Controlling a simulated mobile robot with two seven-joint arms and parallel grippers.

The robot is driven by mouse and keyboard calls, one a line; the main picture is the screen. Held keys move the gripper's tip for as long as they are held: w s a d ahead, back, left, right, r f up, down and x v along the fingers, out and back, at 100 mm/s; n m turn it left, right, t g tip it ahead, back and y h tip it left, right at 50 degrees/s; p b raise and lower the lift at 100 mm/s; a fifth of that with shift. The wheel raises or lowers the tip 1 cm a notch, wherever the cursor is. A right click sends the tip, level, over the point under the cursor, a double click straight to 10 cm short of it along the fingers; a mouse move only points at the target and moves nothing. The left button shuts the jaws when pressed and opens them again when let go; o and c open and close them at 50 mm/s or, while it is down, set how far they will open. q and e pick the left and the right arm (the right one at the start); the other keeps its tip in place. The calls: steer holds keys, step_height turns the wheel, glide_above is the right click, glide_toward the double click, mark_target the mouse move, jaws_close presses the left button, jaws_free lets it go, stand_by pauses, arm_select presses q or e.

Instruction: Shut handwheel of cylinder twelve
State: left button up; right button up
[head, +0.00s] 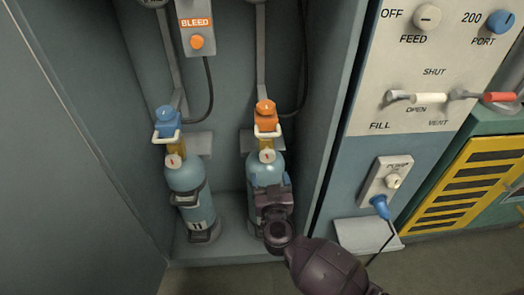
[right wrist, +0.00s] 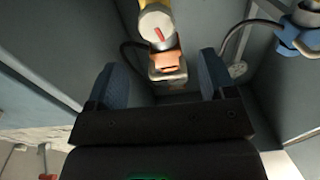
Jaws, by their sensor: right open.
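Two blue cylinders stand side by side in a grey cabinet bay. The left cylinder (head: 185,178) is marked 11 and has a blue handwheel (head: 167,120). The right cylinder (head: 262,165) has an orange handwheel (head: 266,114) above a small gauge (head: 267,156); its number is hidden by my right gripper. My right gripper (head: 268,182) is in front of the right cylinder's body, below its gauge and handwheel. In the right wrist view its blue fingers (right wrist: 162,78) are spread and empty, with the orange handwheel (right wrist: 167,62) and gauge (right wrist: 156,25) beyond them. My left gripper is out of view.
A BLEED box (head: 196,25) hangs on the back wall above the cylinders. The cabinet's side wall and a panel with FEED knob (head: 427,17) and levers (head: 415,98) stand to the right. A blue plug (head: 379,206) and cable sit below the panel.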

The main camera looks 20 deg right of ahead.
mark_target(268, 160)
steer(key=b+x, duration=0.1)
steer(key=x, duration=0.2)
steer(key=b+x, duration=0.1)
steer(key=x, duration=0.2)
steer(key=f+b+x, duration=0.1)
steer(key=x, duration=0.2)
steer(key=shift+w+d, duration=0.15)
steer(key=shift+d, duration=0.1)
steer(key=shift+w+d+r+b, duration=0.2)
steer(key=shift+w+b, duration=0.15)
steer(key=shift+w, duration=0.3)
steer(key=c, duration=0.9)
steer(key=shift+w+r+m+p, duration=0.1)
steer(key=shift+r+m+p, duration=0.4)
steer(key=shift+p, duration=0.35)
steer(key=shift+f+m+p, duration=0.1)
steer(key=shift+m+p, duration=0.35)
steer(key=shift+m, duration=0.05)
steer(key=shift+f+m, duration=0.35)
steer(key=shift+m, duration=0.25)
